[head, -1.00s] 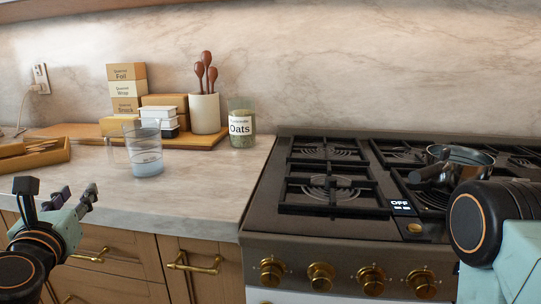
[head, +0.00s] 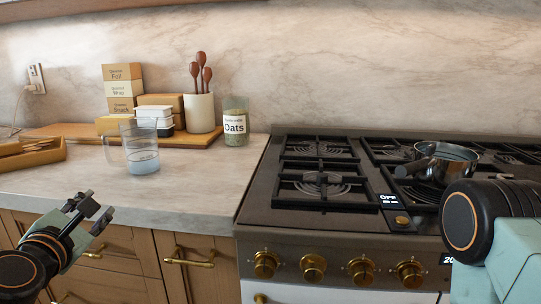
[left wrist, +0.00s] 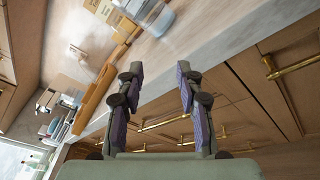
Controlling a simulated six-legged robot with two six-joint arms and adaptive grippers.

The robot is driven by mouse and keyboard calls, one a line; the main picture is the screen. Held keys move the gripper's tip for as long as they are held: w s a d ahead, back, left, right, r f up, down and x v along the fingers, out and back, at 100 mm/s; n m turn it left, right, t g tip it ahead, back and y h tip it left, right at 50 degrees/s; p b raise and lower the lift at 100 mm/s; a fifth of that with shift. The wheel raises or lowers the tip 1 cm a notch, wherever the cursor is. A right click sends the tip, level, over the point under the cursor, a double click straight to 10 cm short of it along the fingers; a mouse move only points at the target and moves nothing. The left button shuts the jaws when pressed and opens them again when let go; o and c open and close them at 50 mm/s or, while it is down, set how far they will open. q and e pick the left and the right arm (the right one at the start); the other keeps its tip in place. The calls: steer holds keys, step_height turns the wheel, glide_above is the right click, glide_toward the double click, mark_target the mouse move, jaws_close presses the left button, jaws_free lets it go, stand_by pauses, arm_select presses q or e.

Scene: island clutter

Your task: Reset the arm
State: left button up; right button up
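My left gripper (head: 98,216) is at the lower left of the head view, in front of the counter's front edge and the drawers. In the left wrist view its two fingers (left wrist: 160,78) stand apart with nothing between them, so it is open and empty. My right arm shows at the right edge of the head view as a large dark joint and a pale green link. The right gripper itself is out of view.
A glass measuring jug (head: 143,152) stands on the counter (head: 190,185) near my left gripper. Behind it are boxes, a utensil crock (head: 200,113) and an oats jar (head: 236,124). A pot (head: 445,160) sits on the stove (head: 290,215). Brass handles (head: 189,258) project from the cabinets.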

arm_select(q)
steer(key=s+d+f+m+g+h, duration=0.1)
steer(key=s+d+f+m+g, duration=0.2)
steer(key=f+m, duration=0.35)
steer(key=s+d+f+m+g+h, duration=0.2)
steer(key=d+f+m, duration=0.1)
steer(key=f+m, duration=0.35)
steer(key=s+d+f+m+g+h, duration=0.1)
steer(key=s+d+f+m+g, duration=0.2)
steer(key=f+m, duration=0.4)
steer(key=s+d+f+m+g, duration=0.2)
steer(key=s+f+m+g, duration=0.2)
steer(key=s+f, duration=0.5)
steer(key=s+d+f+m+g, duration=0.1)
steer(key=s+f+m+g, duration=0.3)
steer(key=s+f, duration=0.5)
steer(key=s, duration=0.6)
steer(key=shift+d+f+y, duration=0.25)
steer(key=shift+d+y, duration=0.1)
steer(key=shift+y, duration=0.05)
steer(key=shift+o, duration=0.4)
